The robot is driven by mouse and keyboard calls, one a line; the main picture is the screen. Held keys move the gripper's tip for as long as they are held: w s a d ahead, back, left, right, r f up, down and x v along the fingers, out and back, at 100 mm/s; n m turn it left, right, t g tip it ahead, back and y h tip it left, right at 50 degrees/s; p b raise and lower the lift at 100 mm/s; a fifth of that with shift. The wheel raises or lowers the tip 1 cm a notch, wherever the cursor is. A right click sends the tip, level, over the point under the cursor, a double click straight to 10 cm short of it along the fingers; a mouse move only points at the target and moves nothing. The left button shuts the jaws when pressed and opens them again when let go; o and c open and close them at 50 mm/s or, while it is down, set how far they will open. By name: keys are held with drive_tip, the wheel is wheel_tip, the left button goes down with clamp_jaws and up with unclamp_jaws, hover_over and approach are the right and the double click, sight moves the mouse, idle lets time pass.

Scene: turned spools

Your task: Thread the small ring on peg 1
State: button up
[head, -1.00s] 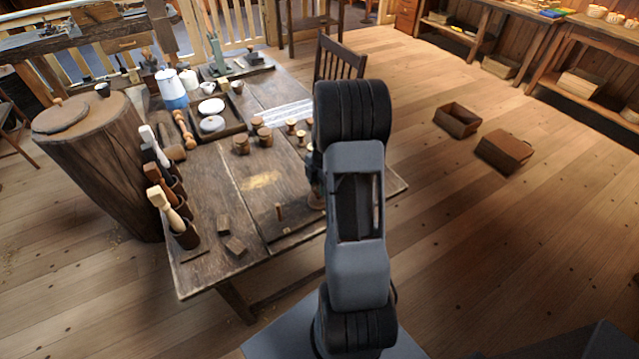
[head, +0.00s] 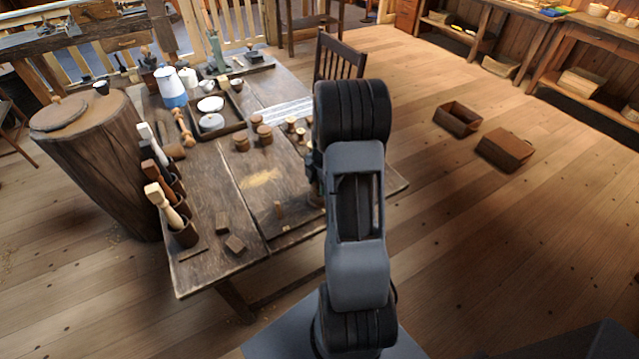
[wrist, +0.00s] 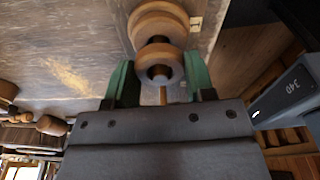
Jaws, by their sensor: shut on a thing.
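In the wrist view, my gripper (wrist: 158,62) has its two green fingers on either side of a small wooden ring (wrist: 143,66), shut on it. The ring's dark hole shows. A larger round wooden piece (wrist: 158,18) shows just beyond the ring, with a dark gap between them. A thin wooden rod (wrist: 163,96) shows below the ring, close to the gripper body; I cannot tell whether it passes through the ring. In the head view, my arm hides most of the gripper.
A chair (head: 342,57) stands behind. Two boxes lie on the floor at right.

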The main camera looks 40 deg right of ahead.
drive_tip(key=shift+f, duration=0.1)
idle(0.3)
drive_tip(key=o, duration=1.4)
wheel_tip(320, 180, up, 10)
drive_tip(key=p, duration=0.6)
idle(0.6)
